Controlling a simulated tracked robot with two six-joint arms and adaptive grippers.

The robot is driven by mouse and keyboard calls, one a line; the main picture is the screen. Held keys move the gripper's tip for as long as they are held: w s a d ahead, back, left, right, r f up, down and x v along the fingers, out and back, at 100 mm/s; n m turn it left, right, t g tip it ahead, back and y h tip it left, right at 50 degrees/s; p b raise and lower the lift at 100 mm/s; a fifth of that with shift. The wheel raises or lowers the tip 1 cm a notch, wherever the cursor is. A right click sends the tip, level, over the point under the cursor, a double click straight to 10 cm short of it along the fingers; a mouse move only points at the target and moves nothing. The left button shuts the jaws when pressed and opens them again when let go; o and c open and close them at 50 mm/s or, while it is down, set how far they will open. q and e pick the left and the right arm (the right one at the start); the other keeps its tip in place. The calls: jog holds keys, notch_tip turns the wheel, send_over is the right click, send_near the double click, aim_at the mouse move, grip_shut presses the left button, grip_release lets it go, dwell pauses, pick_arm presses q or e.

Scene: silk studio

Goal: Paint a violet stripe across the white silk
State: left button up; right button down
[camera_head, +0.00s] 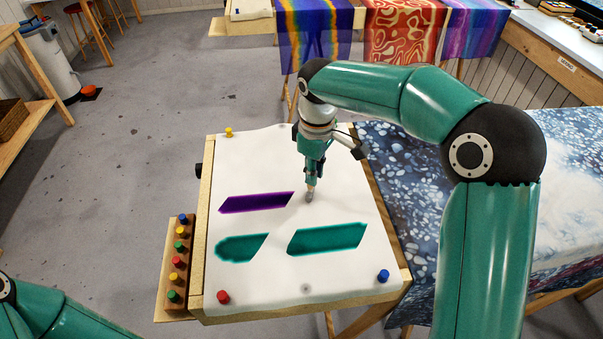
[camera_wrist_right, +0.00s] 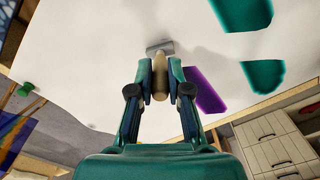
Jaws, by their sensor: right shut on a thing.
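The white silk (camera_head: 262,165) is stretched over a wooden frame (camera_head: 206,225). A short violet stripe (camera_head: 257,202) lies slanted on its left half, ending left of the brush. It also shows in the right wrist view (camera_wrist_right: 206,92). Two teal stripes (camera_head: 328,239) lie nearer the front edge. My right gripper (camera_head: 312,175) is shut on a brush (camera_wrist_right: 160,84) and points it down at the silk. The brush's grey head (camera_head: 309,196) is at the silk, right of the violet stripe; I cannot tell whether it touches. My left gripper is out of view.
Pushpins sit at the silk's corners: yellow (camera_head: 229,132), red (camera_head: 223,297), blue (camera_head: 384,276) and green (camera_wrist_right: 25,90). A wooden rack of coloured pegs (camera_head: 177,258) is along the frame's left side. A blue patterned cloth (camera_head: 420,190) covers a table at right. Dyed silks (camera_head: 400,35) hang behind.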

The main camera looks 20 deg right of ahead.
jog(key=shift+s+d+b, duration=0.2)
jog(key=shift+d, duration=0.65)
jog(key=shift+s+d+b, duration=0.2)
jog(key=shift+d+b, duration=0.05)
jog(key=shift+d, duration=0.55)
jog(key=shift+s+d+b, duration=0.2)
jog(key=shift+d, duration=0.65)
jog(key=shift+s+d+b, duration=0.15)
jog(key=shift+s+d, duration=0.05)
jog(key=shift+d, duration=0.7)
jog(key=shift+s+d+b, duration=0.15)
jog(key=shift+s+d, duration=0.1)
jog(key=shift+d, duration=0.6)
jog(key=shift+s+d+b, duration=0.15)
jog(key=shift+s+d, duration=0.05)
jog(key=shift+d, duration=0.7)
jog(key=shift+r+p, duration=2.7)
jog(key=shift+r, duration=0.25)
